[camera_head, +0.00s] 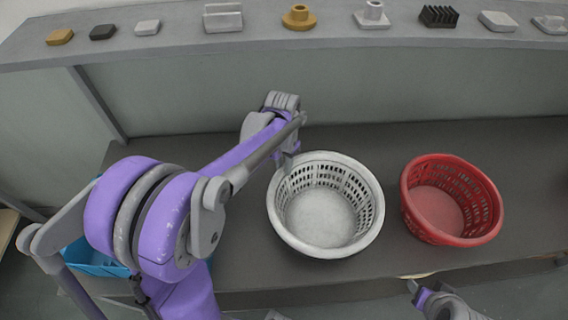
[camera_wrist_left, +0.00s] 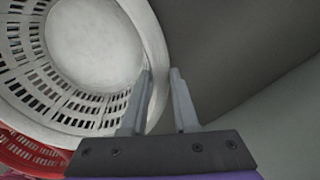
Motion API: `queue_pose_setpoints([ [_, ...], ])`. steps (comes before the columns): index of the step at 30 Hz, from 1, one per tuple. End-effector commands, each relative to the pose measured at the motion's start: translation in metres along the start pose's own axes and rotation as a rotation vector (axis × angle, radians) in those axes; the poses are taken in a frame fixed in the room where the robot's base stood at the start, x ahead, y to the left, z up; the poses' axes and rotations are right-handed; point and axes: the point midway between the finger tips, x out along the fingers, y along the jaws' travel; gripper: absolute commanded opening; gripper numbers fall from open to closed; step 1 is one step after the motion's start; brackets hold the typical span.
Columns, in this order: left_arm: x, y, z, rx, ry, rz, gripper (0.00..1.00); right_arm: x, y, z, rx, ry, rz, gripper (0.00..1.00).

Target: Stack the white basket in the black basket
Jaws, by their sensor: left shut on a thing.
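The white basket (camera_head: 320,218) is upright on the dark table, its inside empty. My left gripper (camera_head: 286,165) is at the white basket's back-left rim. In the left wrist view its fingers (camera_wrist_left: 162,76) straddle the white rim (camera_wrist_left: 157,50), one inside and one outside, shut on it. Part of my right arm shows at the bottom right; its fingers are not clear.
A red basket (camera_head: 438,210) stands close to the right of the white one. A blue container (camera_head: 92,262) is low at the left, partly behind my arm. A shelf (camera_head: 350,42) with several small parts runs along the back. The table right of the red basket is clear.

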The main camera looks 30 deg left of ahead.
Motion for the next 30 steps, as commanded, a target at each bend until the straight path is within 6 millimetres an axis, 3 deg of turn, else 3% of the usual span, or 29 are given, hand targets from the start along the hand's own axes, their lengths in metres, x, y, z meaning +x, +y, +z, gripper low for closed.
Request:
queue_pose_setpoints([
  [1, 0.003, 0.000, 0.000, 0.000, -0.001, 0.001, 0.00, 0.002, 0.000, 0.002, 0.000, -0.002, 0.000, 0.50],
  [2, 0.002, 0.000, 0.000, 0.000, 0.000, 0.000, 0.32, 0.001, 0.000, 0.002, 0.000, -0.001, 0.000, 0.50],
  [6, 0.001, 0.000, 0.000, 0.000, 0.000, 0.000, 0.58, 0.001, 0.000, 0.001, 0.000, -0.001, 0.000, 0.50],
  [17, -0.004, 0.000, -0.001, 0.000, 0.001, 0.000, 0.59, -0.002, 0.000, -0.003, 0.000, 0.003, 0.000, 0.50],
  [23, -0.034, 0.000, -0.001, -0.001, 0.002, 0.000, 0.59, -0.009, 0.000, -0.011, 0.000, 0.011, 0.000, 0.50],
  [30, -0.088, 0.000, 0.000, -0.001, 0.001, 0.000, 0.59, -0.013, 0.000, -0.016, 0.000, 0.015, 0.000, 0.50],
])
